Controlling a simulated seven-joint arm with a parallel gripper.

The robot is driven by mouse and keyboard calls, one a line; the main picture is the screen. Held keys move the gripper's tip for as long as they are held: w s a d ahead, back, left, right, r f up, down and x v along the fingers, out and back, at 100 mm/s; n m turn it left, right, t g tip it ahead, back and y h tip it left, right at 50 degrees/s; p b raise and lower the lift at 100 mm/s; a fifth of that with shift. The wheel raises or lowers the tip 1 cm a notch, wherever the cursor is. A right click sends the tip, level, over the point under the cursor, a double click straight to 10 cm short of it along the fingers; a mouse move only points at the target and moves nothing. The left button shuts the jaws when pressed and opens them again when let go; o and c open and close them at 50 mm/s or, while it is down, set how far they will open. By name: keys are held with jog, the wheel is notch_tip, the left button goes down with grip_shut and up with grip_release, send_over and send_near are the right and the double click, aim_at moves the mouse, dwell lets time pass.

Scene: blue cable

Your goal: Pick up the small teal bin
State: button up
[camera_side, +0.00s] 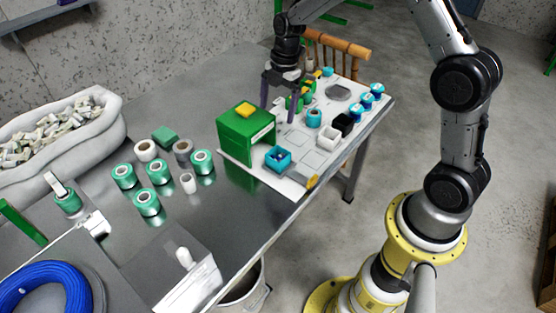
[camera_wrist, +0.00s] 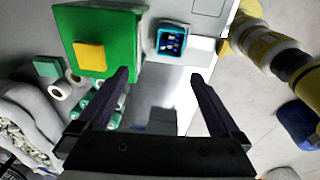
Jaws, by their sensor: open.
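The small teal bin (camera_side: 278,159) stands on the white board, just right of the green box in the side view. It is an open square bin with dark blue pieces inside. In the wrist view the bin (camera_wrist: 160,48) lies beyond the fingertips, near the top middle. My gripper (camera_side: 278,113) is open and points down, with dark purple fingers. In the side view it appears above and behind the bin. In the wrist view the gap between the fingertips (camera_wrist: 160,75) is empty, and the bin is apart from both fingers.
A green box (camera_side: 233,138) with a yellow block on top stands close beside the bin. A white bin (camera_side: 329,137), a black box (camera_side: 344,124) and several teal spools share the board (camera_side: 290,186). More green spools (camera_side: 147,203) stand on the metal table to the left.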

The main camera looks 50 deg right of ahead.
send_over(278, 155)
jog(key=s+a, duration=0.2)
notch_tip(278, 155, down, 11)
jog(key=shift+g, duration=0.4)
jog(key=shift+a+f, duration=0.15)
jog(key=shift+f, duration=1.4)
jog(key=shift+a+f, duration=0.15)
jog(key=shift+f, duration=1.4)
jog(key=c, duration=1.3)
